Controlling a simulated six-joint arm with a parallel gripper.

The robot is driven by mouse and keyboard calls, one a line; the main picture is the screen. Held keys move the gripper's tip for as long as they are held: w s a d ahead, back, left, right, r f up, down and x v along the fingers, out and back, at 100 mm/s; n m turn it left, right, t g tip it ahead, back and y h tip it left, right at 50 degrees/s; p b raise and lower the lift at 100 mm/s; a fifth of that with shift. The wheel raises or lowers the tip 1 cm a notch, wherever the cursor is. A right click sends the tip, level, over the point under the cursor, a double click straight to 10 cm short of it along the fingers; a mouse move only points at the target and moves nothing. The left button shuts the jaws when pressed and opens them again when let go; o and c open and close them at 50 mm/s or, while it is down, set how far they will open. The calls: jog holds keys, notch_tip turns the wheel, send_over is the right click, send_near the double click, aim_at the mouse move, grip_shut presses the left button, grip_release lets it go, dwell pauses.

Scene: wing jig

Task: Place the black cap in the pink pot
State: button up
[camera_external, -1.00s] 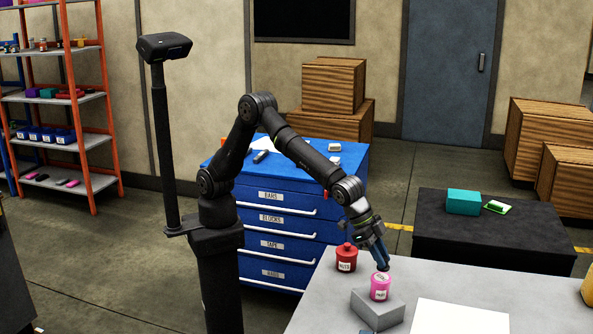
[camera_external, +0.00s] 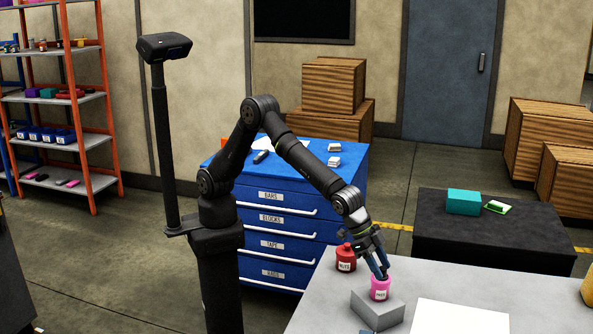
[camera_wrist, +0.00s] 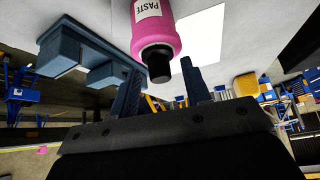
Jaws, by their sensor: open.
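My gripper (camera_external: 382,274) is just above the pot, pointing down. In the wrist view my gripper (camera_wrist: 162,82) is open, with one finger on each side of the cap and gaps between them and it.
A red pot (camera_external: 346,262) labelled "NUTS" stands to the left behind the pink pot. A white sheet (camera_external: 460,317) lies to the right. A yellow object (camera_external: 588,291) stands at the far right. A blue fixture (camera_wrist: 72,48) shows left of the pot in the wrist view.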

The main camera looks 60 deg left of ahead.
jog(key=v, duration=1.2)
jog(key=x, duration=1.2)
jog(key=shift+r, duration=1.55)
